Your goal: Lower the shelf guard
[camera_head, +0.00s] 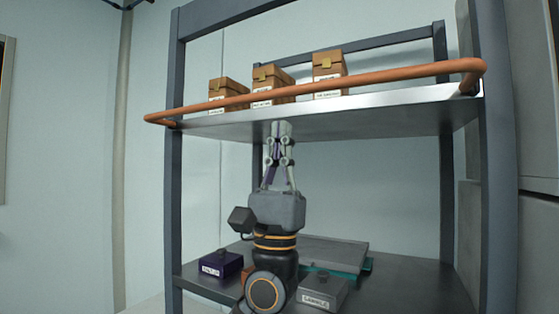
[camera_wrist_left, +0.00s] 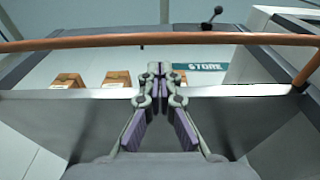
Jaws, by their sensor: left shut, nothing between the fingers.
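The shelf guard is an orange bar (camera_head: 400,74) that runs across the front of the upper shelf (camera_head: 400,108), a little above its edge, with its ends bent back to the posts. In the left wrist view the bar (camera_wrist_left: 100,40) spans the picture beyond my fingers. My left gripper (camera_head: 281,127) points upward with its fingers shut and empty. Its tips are just below the bar in the head view, near the shelf's front edge, and do not appear to touch the bar. The left gripper also shows in the wrist view (camera_wrist_left: 155,73). My right gripper is not in view.
Three brown boxes (camera_head: 229,90) stand on the upper shelf behind the bar. The lower shelf (camera_head: 395,288) holds a purple box (camera_head: 220,264), a grey labelled box (camera_head: 322,291) and a flat grey-teal item (camera_head: 335,252). Dark posts (camera_head: 174,200) flank the rack.

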